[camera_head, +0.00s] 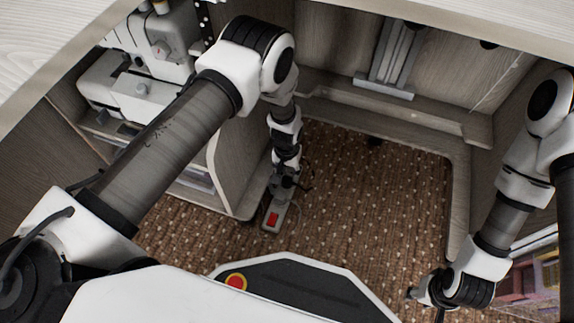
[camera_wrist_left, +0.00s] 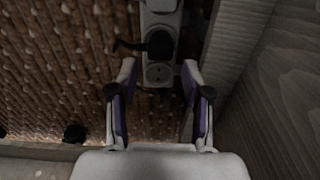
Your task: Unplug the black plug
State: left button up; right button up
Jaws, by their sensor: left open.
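A grey power strip (camera_head: 270,226) with a red switch lies on the carpet beside the cabinet's side panel. In the left wrist view, the black plug (camera_wrist_left: 159,44) sits in the strip (camera_wrist_left: 160,19), with a short black cord going off to the left. A socket with nothing in it (camera_wrist_left: 158,74) is on the near side of the plug. My left gripper (camera_wrist_left: 159,70) is open, its fingers either side of the strip's near end, with the plug just beyond the fingertips. In the head view, my left gripper (camera_head: 284,178) partly hides the strip and plug. My right gripper (camera_head: 424,296) is low at the right, away from the strip.
A sewing machine (camera_head: 140,88) stands at the upper left. The cabinet side panel (camera_head: 236,165) is close to the left gripper. A small dark object (camera_head: 374,141) lies on the carpet near the back. The middle carpet (camera_head: 370,195) is clear.

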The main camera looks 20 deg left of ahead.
aim_at(286, 180)
pick_arm(q)
notch_tip(286, 180, down, 6)
jog(key=b, duration=0.3)
jog(key=shift+s, duration=0.15)
grip_shut()
